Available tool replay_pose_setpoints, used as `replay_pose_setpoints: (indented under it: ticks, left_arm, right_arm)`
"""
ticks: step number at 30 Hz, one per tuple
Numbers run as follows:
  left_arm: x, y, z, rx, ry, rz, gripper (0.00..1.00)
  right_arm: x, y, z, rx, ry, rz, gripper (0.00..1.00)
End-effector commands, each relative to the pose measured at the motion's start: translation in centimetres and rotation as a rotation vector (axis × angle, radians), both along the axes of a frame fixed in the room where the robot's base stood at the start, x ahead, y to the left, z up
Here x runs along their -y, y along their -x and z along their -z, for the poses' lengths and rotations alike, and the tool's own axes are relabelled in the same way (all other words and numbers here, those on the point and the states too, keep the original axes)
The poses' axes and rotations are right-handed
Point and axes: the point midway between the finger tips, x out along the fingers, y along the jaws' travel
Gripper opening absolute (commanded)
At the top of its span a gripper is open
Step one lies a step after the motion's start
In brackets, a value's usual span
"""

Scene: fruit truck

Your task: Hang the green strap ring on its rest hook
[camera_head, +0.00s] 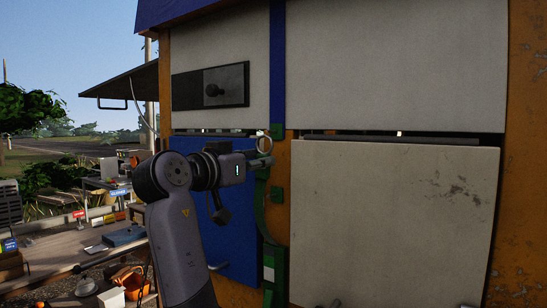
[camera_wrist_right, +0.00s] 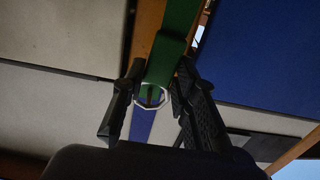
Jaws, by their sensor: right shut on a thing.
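The green strap (camera_head: 262,205) has a pale metal ring (camera_head: 265,144) at its upper end. It curves down to a green buckle block (camera_head: 274,268) beside the blue panel. My right gripper (camera_head: 262,158) is shut on the strap end, just below the ring. In the right wrist view the strap (camera_wrist_right: 166,60) runs between the fingers of the right gripper (camera_wrist_right: 160,76), and the ring (camera_wrist_right: 150,95) shows between them. Small green brackets sit on the orange post, one above (camera_head: 277,131) and one lower (camera_head: 277,194). I cannot tell which is the rest hook. My left gripper is out of view.
A large white panel (camera_head: 395,225) fills the right and a blue panel (camera_head: 230,240) stands behind my arm. A cluttered table (camera_head: 75,245) is at the left.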

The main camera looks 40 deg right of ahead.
Motion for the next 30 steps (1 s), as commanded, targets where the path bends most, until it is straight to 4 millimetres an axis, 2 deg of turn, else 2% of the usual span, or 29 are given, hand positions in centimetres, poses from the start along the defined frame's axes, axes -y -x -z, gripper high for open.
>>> replay_pose_setpoints:
  ticks: [1, 30]
  left_arm:
    - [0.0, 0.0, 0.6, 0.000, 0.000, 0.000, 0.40]
    - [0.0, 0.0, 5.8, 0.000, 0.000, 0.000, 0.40]
  right_arm:
    - [0.0, 0.0, 0.7, 0.000, 0.001, 0.000, 0.02]
    - [-0.1, -0.2, 7.4, 0.000, 0.001, -0.001, 0.02]
